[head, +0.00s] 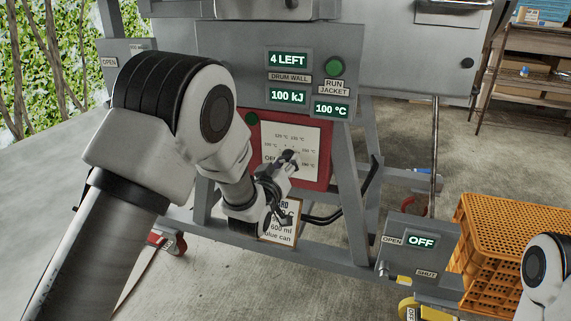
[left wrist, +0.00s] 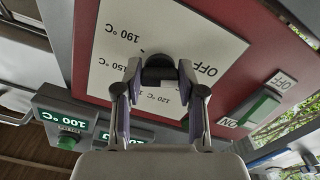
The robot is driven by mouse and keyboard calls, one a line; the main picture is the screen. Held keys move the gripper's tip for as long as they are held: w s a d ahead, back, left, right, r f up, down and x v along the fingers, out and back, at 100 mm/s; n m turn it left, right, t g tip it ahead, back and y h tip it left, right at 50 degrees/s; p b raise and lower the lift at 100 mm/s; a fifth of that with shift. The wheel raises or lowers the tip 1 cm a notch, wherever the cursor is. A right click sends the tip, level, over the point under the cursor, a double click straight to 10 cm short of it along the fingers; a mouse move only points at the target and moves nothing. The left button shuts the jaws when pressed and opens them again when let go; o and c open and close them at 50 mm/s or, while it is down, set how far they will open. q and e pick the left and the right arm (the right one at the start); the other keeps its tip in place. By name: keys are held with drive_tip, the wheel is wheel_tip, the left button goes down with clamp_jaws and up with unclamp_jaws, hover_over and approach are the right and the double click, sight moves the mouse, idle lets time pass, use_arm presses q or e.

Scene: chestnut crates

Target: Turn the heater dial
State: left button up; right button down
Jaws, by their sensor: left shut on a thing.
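The heater dial (head: 289,155) is a small dark knob on a white temperature card (head: 311,136) set in a red panel (head: 326,184). My left gripper (head: 283,166) is shut on the dial, and its fingers hide part of it. In the left wrist view the dial (left wrist: 160,72) sits between the two fingertips (left wrist: 160,82) of my left gripper. The card (left wrist: 195,40) appears upside down there, with OFF, 120, 150 and 190 °C marks. I cannot tell which mark the dial points at. My right gripper is out of view.
Displays read 4 LEFT (head: 289,59), 100 kJ (head: 288,96) and 100 °C (head: 331,109). A green ON/OFF switch (left wrist: 262,106) is beside the card. A box reading OFF (head: 421,241) and an orange crate (head: 500,230) stand at the right. Frame legs flank the panel.

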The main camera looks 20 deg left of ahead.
use_arm(q)
drive_tip(key=shift+m, duration=0.3)
drive_tip(key=m+p, duration=0.2)
drive_tip(key=m, duration=0.1)
drive_tip(key=shift+a+r+p, duration=0.1)
drive_tip(key=shift+r+p, duration=0.05)
drive_tip(key=shift+p, duration=0.2)
drive_tip(key=m+p, duration=0.2)
drive_tip(key=m, duration=0.2)
drive_tip(key=shift+a+m, duration=0.1)
drive_tip(key=shift+m, duration=0.3)
drive_tip(key=m+p, duration=0.2)
drive_tip(key=m, duration=0.2)
drive_tip(key=shift+a+m, duration=0.1)
drive_tip(key=shift+m, duration=0.2)
drive_tip(key=m+p, duration=0.1)
drive_tip(key=m, duration=0.3)
drive_tip(key=shift+m+p, duration=0.3)
drive_tip(key=shift+p, duration=0.05)
drive_tip(key=o, duration=1.2)
drive_tip(key=shift+c, duration=0.2)
